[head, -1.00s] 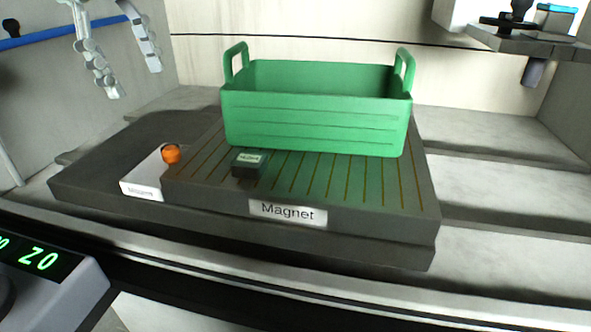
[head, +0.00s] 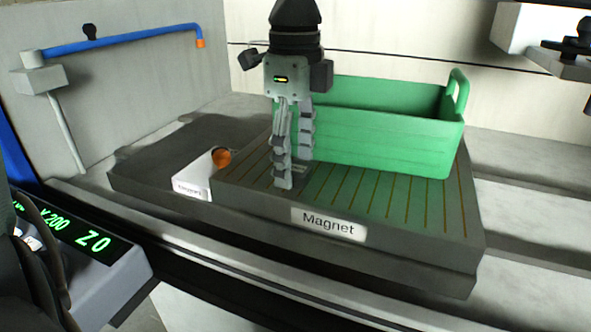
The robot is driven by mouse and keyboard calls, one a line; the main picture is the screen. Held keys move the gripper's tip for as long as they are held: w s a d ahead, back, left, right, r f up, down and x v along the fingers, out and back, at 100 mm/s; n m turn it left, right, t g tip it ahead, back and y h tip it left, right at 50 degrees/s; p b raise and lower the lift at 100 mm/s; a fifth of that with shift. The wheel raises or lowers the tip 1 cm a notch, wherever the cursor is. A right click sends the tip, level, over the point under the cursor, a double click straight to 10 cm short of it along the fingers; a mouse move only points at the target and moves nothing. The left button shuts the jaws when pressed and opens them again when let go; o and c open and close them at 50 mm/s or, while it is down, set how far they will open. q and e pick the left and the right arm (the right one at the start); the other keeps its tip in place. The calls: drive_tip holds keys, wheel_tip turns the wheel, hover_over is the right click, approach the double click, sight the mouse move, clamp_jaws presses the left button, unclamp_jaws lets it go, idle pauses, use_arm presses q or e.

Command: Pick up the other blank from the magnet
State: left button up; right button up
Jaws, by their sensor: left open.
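The magnet (head: 388,243) is a dark slab with copper-coloured stripes and a "Magnet" label. The blank (head: 300,173), a small dark block, sits on its top towards the left; the near finger of my left gripper hides most of it. My left gripper (head: 293,170) points down from above, open, with its fingertips low at the blank. One finger is in front of the blank and the other towards its far side. I cannot tell whether they touch it. My right gripper is out of view.
A green crate (head: 390,135) with handles stands on the magnet just behind and right of my left gripper. A white block with an orange knob (head: 221,157) adjoins the magnet's left. A blue pipe (head: 120,40) is at back left. A display (head: 85,238) is at lower left.

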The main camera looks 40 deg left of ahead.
use_arm(q)
drive_tip(key=shift+f, duration=0.25)
clamp_jaws()
idle(0.3)
drive_tip(key=shift+r, duration=0.1)
